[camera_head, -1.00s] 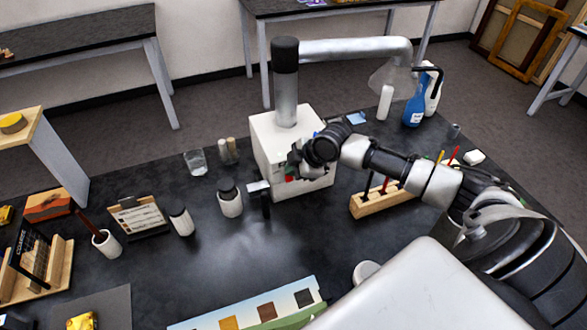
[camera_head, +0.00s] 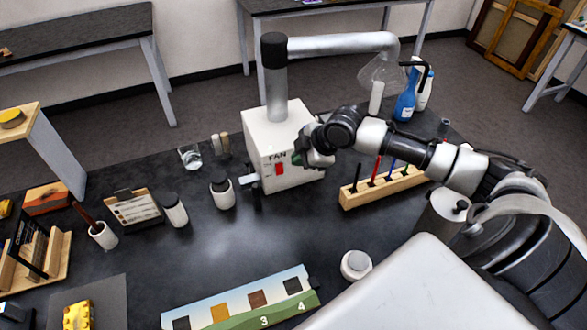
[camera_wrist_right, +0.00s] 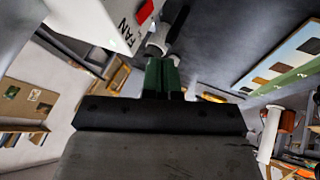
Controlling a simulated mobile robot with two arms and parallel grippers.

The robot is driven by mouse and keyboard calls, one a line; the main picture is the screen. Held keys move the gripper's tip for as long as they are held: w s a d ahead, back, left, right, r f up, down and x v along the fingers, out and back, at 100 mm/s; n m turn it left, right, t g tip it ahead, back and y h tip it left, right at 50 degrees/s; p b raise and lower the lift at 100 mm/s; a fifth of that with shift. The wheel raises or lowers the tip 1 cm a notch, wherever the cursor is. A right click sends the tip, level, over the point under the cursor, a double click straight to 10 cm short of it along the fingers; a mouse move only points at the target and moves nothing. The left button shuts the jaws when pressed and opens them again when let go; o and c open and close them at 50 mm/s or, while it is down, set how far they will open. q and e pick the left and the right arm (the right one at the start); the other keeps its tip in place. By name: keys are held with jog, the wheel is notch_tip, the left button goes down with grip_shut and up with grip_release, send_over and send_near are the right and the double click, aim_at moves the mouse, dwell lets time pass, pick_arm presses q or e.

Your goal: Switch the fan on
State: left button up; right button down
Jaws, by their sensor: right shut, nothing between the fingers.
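The fan unit is a white box (camera_head: 262,134) on the black table, with a dark-capped metal column and a pipe leading to a clear hood (camera_head: 380,72). Its front face carries the label FAN and a red switch (camera_head: 280,169). I cannot tell which way the switch is set. The box and red switch (camera_wrist_right: 145,11) also show at the top of the right wrist view. My right gripper (camera_head: 300,150) is just right of the switch, close to the box front, not covering the switch. Its green fingers (camera_wrist_right: 162,75) are together and empty. My left gripper is not in view.
A wooden rack (camera_head: 385,187) with coloured sticks stands right of the box. A blue bottle (camera_head: 405,101) is behind my right arm. White jars (camera_head: 222,194) and a small dark post stand left of the box. A numbered colour strip (camera_head: 240,303) lies in front; the table between is clear.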

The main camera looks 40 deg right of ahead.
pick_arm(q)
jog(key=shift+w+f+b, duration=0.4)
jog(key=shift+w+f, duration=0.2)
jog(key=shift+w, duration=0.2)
pick_arm(e)
jog(key=r, duration=0.1)
jog(key=d+r, duration=0.1)
jog(key=s+r, duration=0.1)
jog(key=shift+d+r, duration=0.15)
jog(key=shift+r, duration=0.2)
jog(key=shift+s, duration=0.1)
